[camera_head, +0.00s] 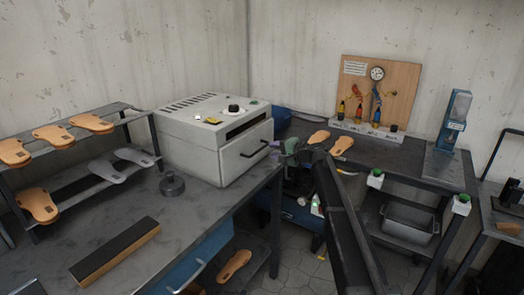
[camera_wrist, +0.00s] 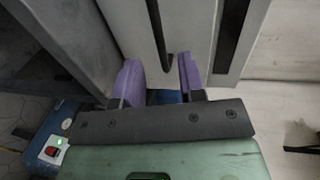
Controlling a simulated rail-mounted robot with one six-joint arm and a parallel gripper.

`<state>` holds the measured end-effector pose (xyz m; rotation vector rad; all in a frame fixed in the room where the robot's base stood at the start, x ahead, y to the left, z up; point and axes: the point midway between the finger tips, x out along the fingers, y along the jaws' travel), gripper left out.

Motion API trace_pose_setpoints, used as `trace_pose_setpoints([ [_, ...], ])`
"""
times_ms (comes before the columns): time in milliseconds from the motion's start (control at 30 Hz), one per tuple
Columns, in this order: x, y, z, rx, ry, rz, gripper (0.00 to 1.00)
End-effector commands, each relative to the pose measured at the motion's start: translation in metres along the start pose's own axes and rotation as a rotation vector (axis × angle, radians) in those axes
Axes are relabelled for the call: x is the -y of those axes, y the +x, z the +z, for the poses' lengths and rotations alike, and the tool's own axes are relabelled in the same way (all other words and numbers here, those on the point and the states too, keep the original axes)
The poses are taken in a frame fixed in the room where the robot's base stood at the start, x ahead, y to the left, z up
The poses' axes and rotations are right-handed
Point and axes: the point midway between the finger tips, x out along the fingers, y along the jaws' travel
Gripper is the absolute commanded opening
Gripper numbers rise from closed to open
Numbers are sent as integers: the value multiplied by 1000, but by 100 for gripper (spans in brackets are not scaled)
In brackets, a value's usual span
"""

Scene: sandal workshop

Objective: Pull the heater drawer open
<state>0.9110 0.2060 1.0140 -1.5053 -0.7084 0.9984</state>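The heater (camera_head: 185,135) is a pale box on the left workbench. Its drawer front (camera_head: 238,160) looks flush with the body and carries a dark bar handle (camera_head: 258,149). My gripper (camera_head: 276,154) is just right of the handle in the head view, partly hidden by my own arm. In the wrist view my gripper (camera_wrist: 160,68) has its two purple fingers apart with nothing held between them. The end of the handle (camera_wrist: 157,30) shows in the gap between the fingertips. I cannot tell whether it is between the fingers or just beyond them.
The dark workbench (camera_head: 215,200) holds a round dark weight (camera_head: 172,184) and a long block (camera_head: 115,252). A rack (camera_head: 100,178) with several soles stands at left. A second table (camera_head: 400,160) with a tool board (camera_head: 380,92) is behind my arm.

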Motion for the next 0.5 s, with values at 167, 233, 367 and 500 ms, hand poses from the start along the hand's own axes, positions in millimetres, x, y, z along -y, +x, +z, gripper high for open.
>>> trace_pose_setpoints([
  [167,-3,45,-1,2,-1,1,37],
  [233,-2,56,-1,2,-2,1,37],
  [367,-1,68,0,1,-2,1,37],
  [500,0,70,0,1,-1,1,37],
])
